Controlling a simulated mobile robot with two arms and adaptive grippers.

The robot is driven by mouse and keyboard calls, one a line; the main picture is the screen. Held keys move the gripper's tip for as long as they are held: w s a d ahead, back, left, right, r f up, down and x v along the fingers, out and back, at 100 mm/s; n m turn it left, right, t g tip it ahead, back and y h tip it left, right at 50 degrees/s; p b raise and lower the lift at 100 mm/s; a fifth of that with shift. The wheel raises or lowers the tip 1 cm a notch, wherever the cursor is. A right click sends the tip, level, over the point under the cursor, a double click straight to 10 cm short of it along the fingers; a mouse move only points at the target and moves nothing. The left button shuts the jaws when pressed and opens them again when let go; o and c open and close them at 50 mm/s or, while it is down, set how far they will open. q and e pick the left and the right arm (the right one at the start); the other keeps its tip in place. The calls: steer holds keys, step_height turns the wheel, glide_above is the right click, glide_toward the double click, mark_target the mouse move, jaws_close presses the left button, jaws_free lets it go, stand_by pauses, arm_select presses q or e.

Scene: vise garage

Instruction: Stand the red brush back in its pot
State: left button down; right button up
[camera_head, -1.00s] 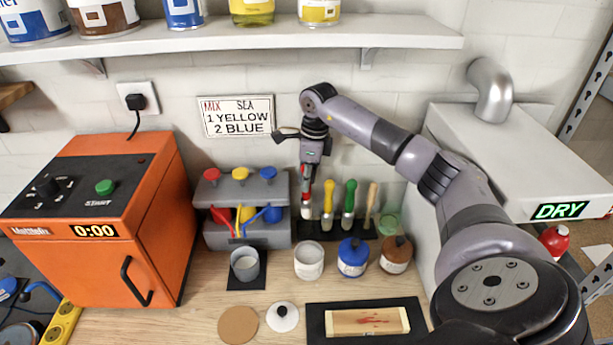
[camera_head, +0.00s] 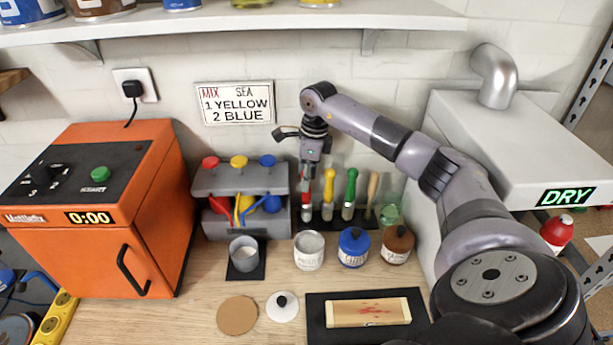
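The red brush (camera_head: 303,196) hangs roughly upright, bristle end down, at the left end of the dark brush holder (camera_head: 335,224). My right gripper (camera_head: 309,166) is above it, with the upper end of the red handle between its fingers; it appears shut on the brush. The fingertips are small and partly hidden. The brush's lower end is at the holder, but I cannot tell whether it rests inside its place. Brushes with yellow (camera_head: 329,183), green (camera_head: 350,188) and wooden (camera_head: 371,190) handles stand to the right. My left gripper is not in view.
A grey dispenser (camera_head: 240,180) stands close on the left. In front are a grey cup (camera_head: 244,254), a white pot (camera_head: 309,252), a blue pot (camera_head: 353,252) and a brown pot (camera_head: 397,246). An orange machine (camera_head: 100,215) stands left, a white dryer (camera_head: 520,140) right.

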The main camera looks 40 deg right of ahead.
steer(key=shift+o, duration=0.5)
steer(key=shift+r, duration=0.15)
step_height(320, 180, up, 12)
steer(key=s, duration=0.1)
steer(key=shift+d+f, duration=0.2)
steer(key=shift+d, duration=0.25)
stand_by(0.6)
